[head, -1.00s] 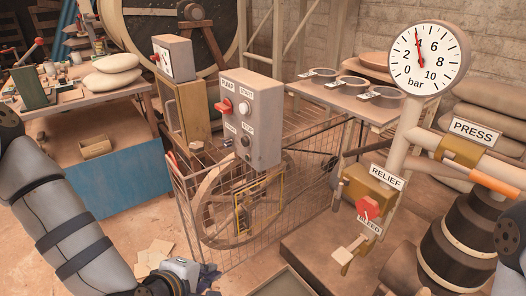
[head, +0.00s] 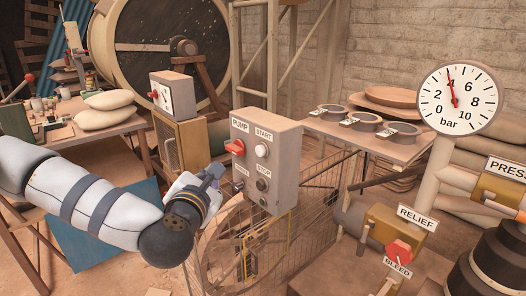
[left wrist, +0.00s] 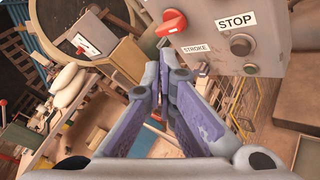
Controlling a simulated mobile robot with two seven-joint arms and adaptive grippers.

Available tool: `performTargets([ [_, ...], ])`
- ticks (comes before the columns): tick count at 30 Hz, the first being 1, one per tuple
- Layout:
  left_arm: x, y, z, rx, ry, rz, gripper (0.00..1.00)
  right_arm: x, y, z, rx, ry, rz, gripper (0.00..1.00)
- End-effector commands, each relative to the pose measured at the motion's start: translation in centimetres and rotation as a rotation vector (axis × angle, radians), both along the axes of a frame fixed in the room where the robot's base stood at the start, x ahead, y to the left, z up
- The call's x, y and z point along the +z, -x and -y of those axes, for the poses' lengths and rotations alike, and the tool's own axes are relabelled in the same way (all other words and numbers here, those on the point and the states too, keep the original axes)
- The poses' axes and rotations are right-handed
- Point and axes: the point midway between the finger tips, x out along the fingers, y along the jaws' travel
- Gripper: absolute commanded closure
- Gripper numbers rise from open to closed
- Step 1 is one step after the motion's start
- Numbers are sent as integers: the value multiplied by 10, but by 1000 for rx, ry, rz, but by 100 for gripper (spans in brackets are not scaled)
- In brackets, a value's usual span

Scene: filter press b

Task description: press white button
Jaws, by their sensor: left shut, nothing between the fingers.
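The white button (head: 261,150) sits under the START label on the front of a grey control box (head: 278,165). On the same face are a red PUMP knob (head: 235,147) to its left and a dark STOP button (head: 262,185) below it. My left gripper (head: 214,172) is shut and empty, left of the box and lower than the white button, apart from it. In the left wrist view my shut fingers (left wrist: 161,72) point toward the box, with the red knob (left wrist: 172,23) and STOP button (left wrist: 240,45) in sight. The white button is out of that view. My right gripper is not in view.
A wire mesh guard around a large wheel (head: 235,235) stands below the box. A second grey box (head: 172,94) with a red knob stands behind. On the right are a pressure gauge (head: 457,98), a red RELIEF/BLEED knob (head: 399,250) and pipes.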

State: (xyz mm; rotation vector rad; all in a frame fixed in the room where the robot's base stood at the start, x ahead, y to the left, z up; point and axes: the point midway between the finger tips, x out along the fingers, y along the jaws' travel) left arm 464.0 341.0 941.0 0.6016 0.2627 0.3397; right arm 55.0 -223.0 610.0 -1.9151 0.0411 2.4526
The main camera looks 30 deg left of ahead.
Motion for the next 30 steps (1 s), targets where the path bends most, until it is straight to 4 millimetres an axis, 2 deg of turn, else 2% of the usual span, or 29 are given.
performTargets([
  [7,-3,-6,3,-3,-3,-5,100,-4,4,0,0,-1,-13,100],
  [21,-5,-66,28,-3,-3,-7,100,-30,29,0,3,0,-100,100],
  [30,-1,-81,34,-2,-2,-4,100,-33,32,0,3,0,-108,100],
])
